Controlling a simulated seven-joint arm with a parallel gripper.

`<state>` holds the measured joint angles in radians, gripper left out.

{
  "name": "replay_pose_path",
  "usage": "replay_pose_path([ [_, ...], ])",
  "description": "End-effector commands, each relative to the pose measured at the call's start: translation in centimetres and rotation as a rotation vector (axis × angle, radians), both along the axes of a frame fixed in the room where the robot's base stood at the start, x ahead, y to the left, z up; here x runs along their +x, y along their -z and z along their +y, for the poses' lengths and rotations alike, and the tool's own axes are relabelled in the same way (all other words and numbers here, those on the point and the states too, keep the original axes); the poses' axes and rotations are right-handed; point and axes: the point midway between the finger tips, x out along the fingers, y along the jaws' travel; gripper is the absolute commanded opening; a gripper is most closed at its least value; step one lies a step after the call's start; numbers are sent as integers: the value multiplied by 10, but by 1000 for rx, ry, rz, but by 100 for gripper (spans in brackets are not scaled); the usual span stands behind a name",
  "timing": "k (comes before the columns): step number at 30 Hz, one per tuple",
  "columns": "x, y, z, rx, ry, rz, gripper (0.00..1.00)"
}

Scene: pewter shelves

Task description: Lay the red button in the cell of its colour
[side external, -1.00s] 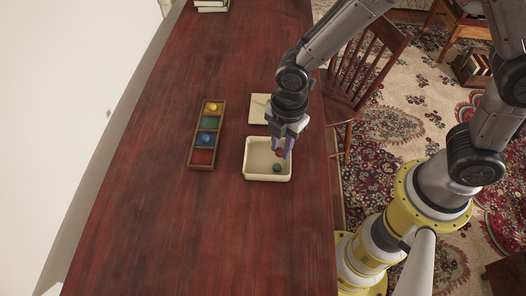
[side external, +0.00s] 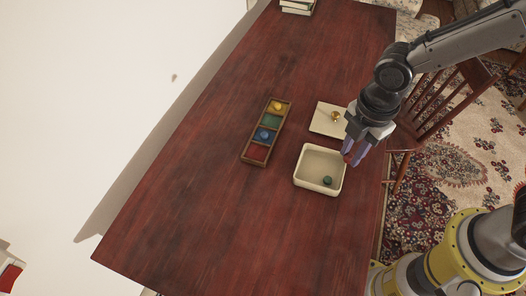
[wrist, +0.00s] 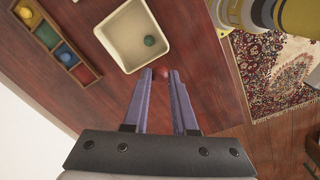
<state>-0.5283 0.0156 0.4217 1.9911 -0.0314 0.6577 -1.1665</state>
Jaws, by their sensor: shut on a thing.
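The red button (wrist: 161,73) is held between the fingertips of my gripper (wrist: 160,78). In the side view the purple fingers of my gripper (side external: 357,150) are at the right edge of the cream bowl (side external: 299,181), and the red button (side external: 348,158) shows at their tips, raised above the table. The wooden sorting tray (side external: 246,162) lies to the left, with yellow, green, blue and red cells in a row. The red cell (side external: 256,153) is at the near end and looks empty. It also shows in the wrist view (wrist: 84,73).
A dark green button (side external: 327,180) lies in the bowl. A yellow button (side external: 277,105) and a blue button (side external: 263,135) sit in their cells. A cream lid (side external: 321,127) with a gold knob lies behind the bowl. The table between bowl and tray is clear.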

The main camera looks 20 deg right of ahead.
Motion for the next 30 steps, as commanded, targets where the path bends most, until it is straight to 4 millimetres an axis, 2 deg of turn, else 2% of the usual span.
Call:
replay_pose_path([
  [1, 16, -2, 11, 1, 0, -1, 0],
  [6, 57, -2, 40, 4, -1, 2, 0],
  [10, 75, 4, 53, 3, -5, 6, 0],
  [17, 89, 21, 64, -7, -9, 21, 0],
  [29, 156, 57, 104, -7, -9, 21, 0],
  [30, 160, 65, 107, -8, -9, 23, 0],
])
